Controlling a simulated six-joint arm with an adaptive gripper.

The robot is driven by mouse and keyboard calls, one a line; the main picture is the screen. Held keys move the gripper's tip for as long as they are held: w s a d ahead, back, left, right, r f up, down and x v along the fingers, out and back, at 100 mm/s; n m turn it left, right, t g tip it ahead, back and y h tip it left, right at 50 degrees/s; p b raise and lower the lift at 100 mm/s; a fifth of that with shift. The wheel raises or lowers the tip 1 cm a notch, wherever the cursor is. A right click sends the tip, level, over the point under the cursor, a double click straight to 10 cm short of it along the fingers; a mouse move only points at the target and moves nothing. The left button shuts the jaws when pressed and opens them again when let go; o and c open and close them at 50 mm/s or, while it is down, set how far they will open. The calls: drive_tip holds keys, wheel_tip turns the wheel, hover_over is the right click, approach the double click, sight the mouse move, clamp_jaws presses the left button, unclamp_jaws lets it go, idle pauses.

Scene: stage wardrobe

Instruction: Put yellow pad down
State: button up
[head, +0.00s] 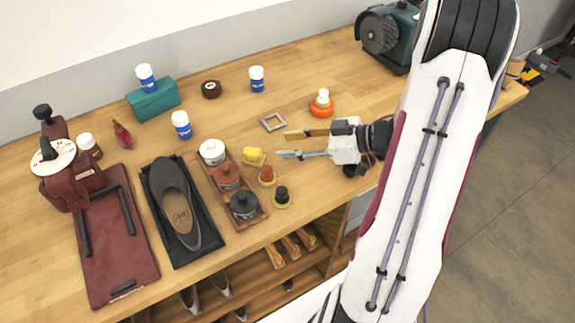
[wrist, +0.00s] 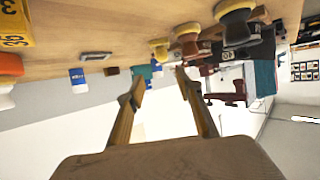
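The yellow pad (head: 254,156), with a small yellow knob, sits on the wooden bench beside the narrow wooden tray in the head view. In the wrist view, where the bench appears along the top, it shows as a small yellow shape (wrist: 160,47) ahead of the fingers. My gripper (head: 282,144) is open with nothing between its fingers. Its fingertips point left and lie a little to the right of the yellow pad, apart from it. The wrist view also shows the two spread fingers (wrist: 153,84).
An orange-brown pad (head: 267,176) and a black-knobbed pad (head: 283,197) stand close in front. The tray (head: 253,224) holds several jars. Bare bench lies between the buckle and the blue-labelled jar (head: 181,125).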

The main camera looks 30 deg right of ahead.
drive_tip(key=shift+w+d+r+h, duration=0.2)
drive_tip(key=shift+w+h, duration=0.1)
drive_tip(key=shift+w, duration=0.15)
drive_tip(key=w+d+r+m+t+h, duration=0.1)
drive_tip(key=w+d+r+h, duration=0.3)
drive_tip(key=w+r+h, duration=0.25)
drive_tip(key=s+r+m+h, duration=0.35)
drive_tip(key=r+h, duration=0.25)
drive_tip(key=r, duration=0.4)
drive_tip(key=s+a+m+g+y, duration=0.2)
drive_tip(key=s+a, duration=0.7)
drive_tip(key=s, duration=0.3)
drive_tip(key=s+a+m+g+y, duration=0.2)
drive_tip(key=s+a+g, duration=0.1)
drive_tip(key=s+a, duration=0.7)
drive_tip(key=shift+s+f, duration=0.2)
drive_tip(key=shift+s, duration=1)
